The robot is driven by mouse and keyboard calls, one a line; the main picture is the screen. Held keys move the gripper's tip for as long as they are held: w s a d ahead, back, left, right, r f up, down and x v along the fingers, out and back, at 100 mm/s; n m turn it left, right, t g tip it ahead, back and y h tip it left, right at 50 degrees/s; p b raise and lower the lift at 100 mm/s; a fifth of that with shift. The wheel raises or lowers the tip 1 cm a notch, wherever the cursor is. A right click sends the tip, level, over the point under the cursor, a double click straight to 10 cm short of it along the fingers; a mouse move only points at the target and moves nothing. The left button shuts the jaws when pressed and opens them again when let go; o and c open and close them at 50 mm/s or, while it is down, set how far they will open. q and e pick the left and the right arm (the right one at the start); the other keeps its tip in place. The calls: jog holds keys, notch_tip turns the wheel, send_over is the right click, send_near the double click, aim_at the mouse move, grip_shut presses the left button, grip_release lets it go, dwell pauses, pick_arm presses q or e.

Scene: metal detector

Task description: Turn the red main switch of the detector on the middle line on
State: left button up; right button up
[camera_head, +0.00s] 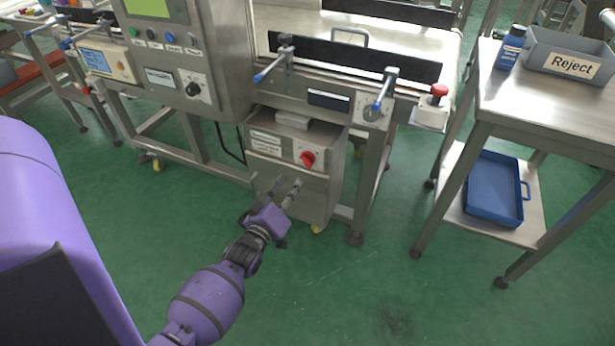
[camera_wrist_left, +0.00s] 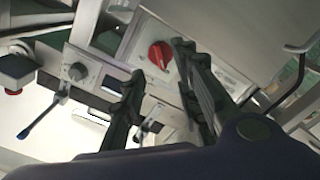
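The red main switch (camera_head: 307,158) is a red rotary knob on a light plate on the front of a steel cabinet (camera_head: 322,200) under the middle line's detector. My left gripper (camera_head: 286,186) is in front of that cabinet, a little below and left of the switch in the head view, and looks apart from it. In the left wrist view, the red switch (camera_wrist_left: 160,54) shows beyond and between the two fingertips of my left gripper (camera_wrist_left: 158,62). The fingers are spread with nothing between them. The switch's marks are too small to read. My right gripper is not in view.
The detector's control panel (camera_head: 195,88) with a black dial stands above left. A steel table (camera_head: 545,100) with a grey Reject bin (camera_head: 570,62) stands right. The green floor in front is clear.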

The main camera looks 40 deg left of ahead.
aim_at(305, 163)
pick_arm(q)
jog(key=shift+n, duration=0.3)
jog(key=b+x, duration=0.1)
jog(key=x, duration=0.3)
jog(key=b+x, duration=0.1)
jog(key=x, duration=0.4)
jog(key=shift+a+r, duration=0.25)
grip_shut()
